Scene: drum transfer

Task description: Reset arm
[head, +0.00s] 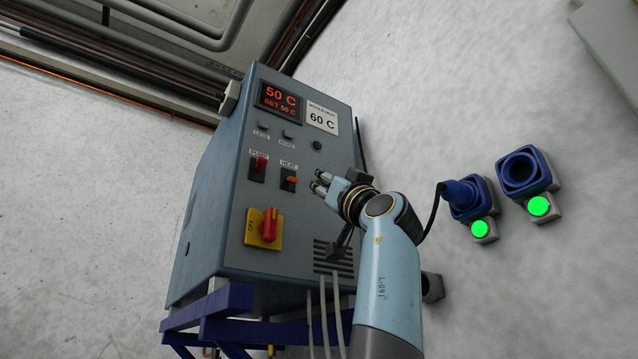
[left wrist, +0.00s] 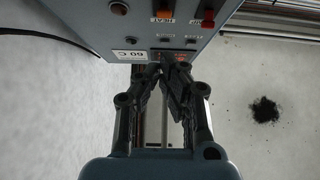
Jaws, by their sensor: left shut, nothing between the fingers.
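My left arm reaches up from the bottom of the head view. Its gripper (head: 320,182) is in front of the blue-grey control box (head: 220,190), just right of the orange HEAT switch (head: 289,182). In the left wrist view the dark fingers (left wrist: 168,72) are shut and empty, pointing up past the box panel. Whether they touch the panel is hard to tell. The display (head: 280,100) reads 50 C and SET 50 C. My right gripper is not in view.
The box also carries a red PUMP switch (head: 258,165) and a red rotary knob (head: 269,224) on a yellow plate. Two blue sockets (head: 525,172) with green lights (head: 539,206) are on the pale surface at right. A dark patch (left wrist: 264,110) lies on the floor.

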